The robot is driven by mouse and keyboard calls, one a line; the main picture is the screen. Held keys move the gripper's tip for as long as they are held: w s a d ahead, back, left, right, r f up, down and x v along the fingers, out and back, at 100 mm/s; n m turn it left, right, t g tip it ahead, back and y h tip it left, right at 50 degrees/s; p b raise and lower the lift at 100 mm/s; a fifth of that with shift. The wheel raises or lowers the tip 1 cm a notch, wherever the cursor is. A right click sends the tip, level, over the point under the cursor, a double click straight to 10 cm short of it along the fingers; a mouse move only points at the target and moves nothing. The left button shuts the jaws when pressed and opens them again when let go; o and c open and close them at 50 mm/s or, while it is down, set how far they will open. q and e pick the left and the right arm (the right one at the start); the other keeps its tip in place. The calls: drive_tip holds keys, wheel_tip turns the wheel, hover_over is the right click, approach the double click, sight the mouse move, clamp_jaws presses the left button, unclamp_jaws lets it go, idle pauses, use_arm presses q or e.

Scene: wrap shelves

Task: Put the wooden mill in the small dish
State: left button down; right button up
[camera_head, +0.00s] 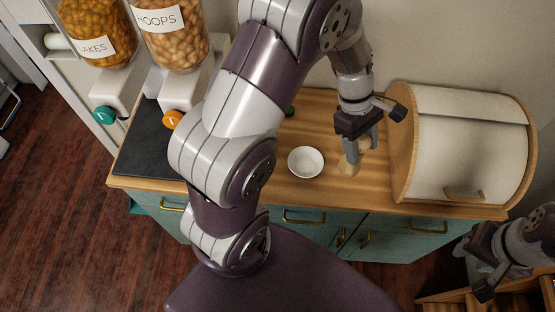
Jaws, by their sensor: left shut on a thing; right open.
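The small dish (306,162) is a white round bowl standing on the wooden counter, and I see nothing in it. My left gripper (361,148) points down just right of the dish and is shut on the wooden mill (348,168). The mill is light wood and partly hidden by the fingers. I cannot tell whether its base touches the counter. My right gripper (478,272) is open at the lower right, in front of the cabinet and away from the dish and mill.
A cream bread box (470,145) with wooden sides stands close on the right of my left gripper. Two cereal dispensers (172,35) and a dark slab (146,145) are on the left. Counter around the dish is clear.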

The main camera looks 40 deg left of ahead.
use_arm(q)
drive_tip(key=a+f+p, duration=0.3)
drive_tip(key=a+f, duration=0.7)
drive_tip(key=a, duration=0.2)
drive_tip(key=shift+s+f, duration=0.25)
drive_tip(key=shift+f, duration=0.05)
drive_tip(key=shift+s+f, duration=0.1)
drive_tip(key=shift+f, duration=0.1)
drive_tip(key=shift+c, duration=1.8)
unclamp_jaws()
drive_tip(key=shift+d, duration=0.1)
drive_tip(key=shift+r, duration=0.1)
